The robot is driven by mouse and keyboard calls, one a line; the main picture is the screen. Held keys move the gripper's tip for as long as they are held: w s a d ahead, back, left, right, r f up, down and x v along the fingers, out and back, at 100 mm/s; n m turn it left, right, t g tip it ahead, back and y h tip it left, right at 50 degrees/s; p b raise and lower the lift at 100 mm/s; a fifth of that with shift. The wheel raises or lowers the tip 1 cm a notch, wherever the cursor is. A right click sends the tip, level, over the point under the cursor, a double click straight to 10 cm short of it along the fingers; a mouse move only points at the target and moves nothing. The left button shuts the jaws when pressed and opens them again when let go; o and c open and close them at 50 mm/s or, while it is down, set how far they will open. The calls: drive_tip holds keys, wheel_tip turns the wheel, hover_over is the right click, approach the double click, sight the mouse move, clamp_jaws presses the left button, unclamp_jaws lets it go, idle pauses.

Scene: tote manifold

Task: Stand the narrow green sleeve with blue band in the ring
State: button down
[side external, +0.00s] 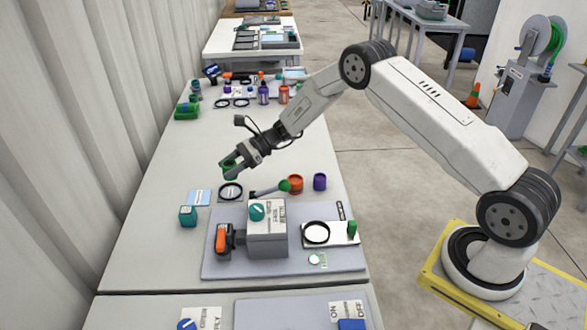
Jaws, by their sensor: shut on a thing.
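My gripper (236,163) is shut on a small dark green sleeve (228,172), held tilted above the table. Its blue band cannot be made out at this size. A black ring (231,191) lies on a small plate just below the held sleeve, with nothing seen standing in it. The sleeve looks above the ring and apart from it, though the height of the gap is hard to tell. A second, larger black ring (317,232) sits on a white plate farther right on the grey panel.
A grey box (267,238) with a teal knob, an orange handle (221,238) and a green-knobbed lever (285,185) stand nearby.

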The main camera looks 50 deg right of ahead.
sight(231, 192)
drive_tip(key=w+d+f+m+t+h, duration=0.2)
drive_tip(key=w+f+m+t+h, duration=0.1)
drive_tip(key=w+m+t+h, duration=0.2)
drive_tip(key=shift+w+d+m+t, duration=0.25)
drive_tip(key=shift+m+t, duration=0.35)
drive_tip(key=shift+m, duration=0.4)
drive_tip(key=shift+f, duration=0.2)
drive_tip(key=shift+f, duration=3.75)
drive_tip(key=shift+c, duration=0.2)
unclamp_jaws()
